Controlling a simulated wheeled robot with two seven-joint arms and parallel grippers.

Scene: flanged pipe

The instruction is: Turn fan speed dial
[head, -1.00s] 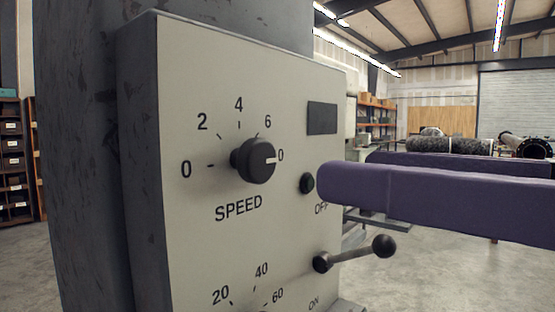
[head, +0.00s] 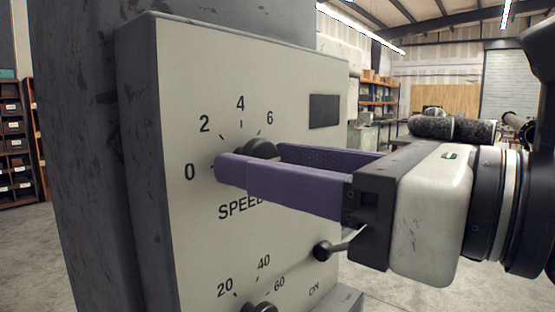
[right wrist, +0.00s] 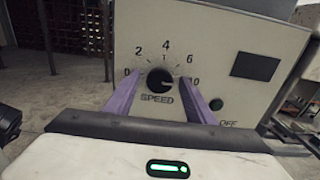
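The black speed dial (head: 262,148) is on the light panel (head: 185,100) of a grey box, above the word SPEED. In the right wrist view the dial (right wrist: 160,79) shows whole, with numbers around it; its pointer is too small to read surely. My right gripper (head: 252,158) has purple fingers, open, one on each side of the dial. In the head view the near finger hides the dial's lower part. In the right wrist view the fingers of the gripper (right wrist: 160,96) stand apart from the dial's sides. My left gripper is not in view.
A lower dial (head: 260,307) and a lever (head: 323,250) sit below on the panel. A dark rectangle (head: 324,111) is at its upper right. Shelves (head: 380,95) stand far behind.

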